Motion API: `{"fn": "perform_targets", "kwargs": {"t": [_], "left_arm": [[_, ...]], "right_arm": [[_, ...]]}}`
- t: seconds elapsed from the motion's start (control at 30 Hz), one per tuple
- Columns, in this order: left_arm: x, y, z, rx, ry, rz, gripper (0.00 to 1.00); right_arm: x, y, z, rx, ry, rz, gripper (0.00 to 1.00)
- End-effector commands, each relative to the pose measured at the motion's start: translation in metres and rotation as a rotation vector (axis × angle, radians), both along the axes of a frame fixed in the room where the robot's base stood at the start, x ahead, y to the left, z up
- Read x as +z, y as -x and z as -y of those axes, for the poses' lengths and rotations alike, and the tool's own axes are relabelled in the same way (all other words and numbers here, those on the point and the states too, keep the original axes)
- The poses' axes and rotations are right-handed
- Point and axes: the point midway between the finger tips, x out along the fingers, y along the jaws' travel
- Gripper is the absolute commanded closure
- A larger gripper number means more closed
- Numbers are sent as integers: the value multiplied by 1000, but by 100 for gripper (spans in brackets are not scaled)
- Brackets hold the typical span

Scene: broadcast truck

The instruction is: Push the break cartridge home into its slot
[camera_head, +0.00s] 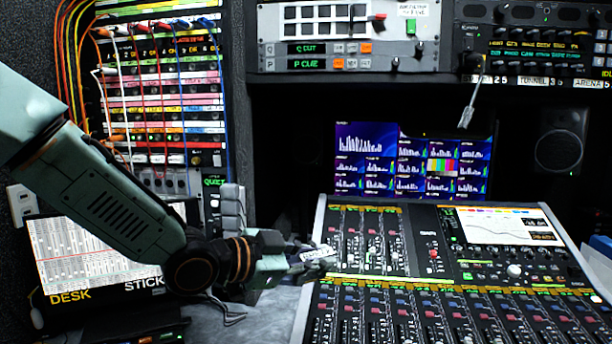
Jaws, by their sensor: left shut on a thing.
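My left arm comes in from the left, and my left gripper (312,258) is at the left edge of the mixing desk. Its jaws are shut on a small piece with a white label (318,252). The label's text is too small to read, and the fingers hide most of the piece, so I cannot tell for sure that it is the break cartridge. I cannot make out the cartridge's slot. My right gripper is not in view.
The mixing desk (400,268) fills the lower right. A multi-screen monitor (412,160) stands behind it, with a speaker (560,142) to the right. A cabled patch rack (160,100) and a lit screen (85,255) are at left. A button panel (340,38) sits above.

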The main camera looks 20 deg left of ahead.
Motion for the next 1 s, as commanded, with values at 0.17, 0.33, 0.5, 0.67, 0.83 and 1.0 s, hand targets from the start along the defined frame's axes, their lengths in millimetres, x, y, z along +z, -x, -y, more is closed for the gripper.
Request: {"fn": "perform_targets", "kwargs": {"t": [0.17,0.33,0.5,0.67,0.83,1.0], "left_arm": [[69,-16,-5,-73,-42,45,100],[121,-25,-10,-138,-72,74,100],[188,-31,-15,-229,-105,120,100],[269,-30,-19,-350,-143,176,100],[352,-21,-23,-485,-176,240,100],[427,-5,-27,-603,-201,313,100]], "right_arm": [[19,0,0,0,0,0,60],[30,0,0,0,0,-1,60],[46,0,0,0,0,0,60],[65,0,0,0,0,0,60],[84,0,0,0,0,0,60],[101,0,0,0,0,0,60]]}}
